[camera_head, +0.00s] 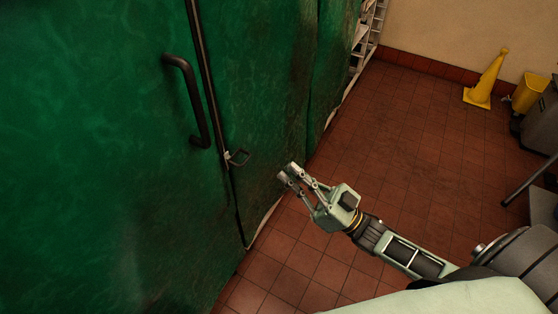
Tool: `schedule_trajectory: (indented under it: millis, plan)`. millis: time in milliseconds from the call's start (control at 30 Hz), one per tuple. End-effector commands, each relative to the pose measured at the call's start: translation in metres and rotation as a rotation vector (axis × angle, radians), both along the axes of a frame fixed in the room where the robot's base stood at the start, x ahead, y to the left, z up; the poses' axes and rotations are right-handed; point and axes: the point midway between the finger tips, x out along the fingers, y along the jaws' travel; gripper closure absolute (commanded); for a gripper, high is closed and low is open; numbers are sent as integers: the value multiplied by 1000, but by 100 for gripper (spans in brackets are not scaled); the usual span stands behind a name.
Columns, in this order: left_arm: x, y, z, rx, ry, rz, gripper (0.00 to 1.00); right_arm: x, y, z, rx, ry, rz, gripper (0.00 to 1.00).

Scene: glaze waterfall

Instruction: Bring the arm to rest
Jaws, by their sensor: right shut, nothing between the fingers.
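My right gripper (289,175) is at the middle of the head view, at the end of my right arm, which comes in from the lower right. It is shut and holds nothing. It is in front of a large green panelled surface (90,200) with a dark bar handle (198,105) and a small metal latch (238,157) near a dark vertical seam. The fingertips are to the right of the latch and appear apart from it. My left gripper is not in view.
Red tiled floor (420,140) lies open to the right of the green surface. A yellow cone (487,80) and a yellow bin (529,93) stand at the far right by the beige wall. A ladder (368,35) leans at the top, beside the green surface.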

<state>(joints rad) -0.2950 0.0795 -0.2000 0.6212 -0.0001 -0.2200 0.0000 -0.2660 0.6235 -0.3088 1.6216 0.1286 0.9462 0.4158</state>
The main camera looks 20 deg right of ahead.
Motion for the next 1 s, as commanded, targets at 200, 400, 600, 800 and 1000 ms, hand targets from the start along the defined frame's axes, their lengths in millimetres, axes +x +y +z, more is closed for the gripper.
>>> schedule_trajectory:
  millis: [200,400,600,800,1000]
  plan:
    - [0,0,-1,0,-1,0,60,-3,-3,-2,0,0,-1,100]
    - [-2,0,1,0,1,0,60,11,-14,-49,-57,110,-88,100]
    - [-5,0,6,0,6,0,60,17,-45,-187,-223,438,-287,100]
    - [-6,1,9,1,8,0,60,-33,-68,-331,-400,809,-416,100]
    - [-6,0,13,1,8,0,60,-133,-69,-448,-573,1183,-451,100]
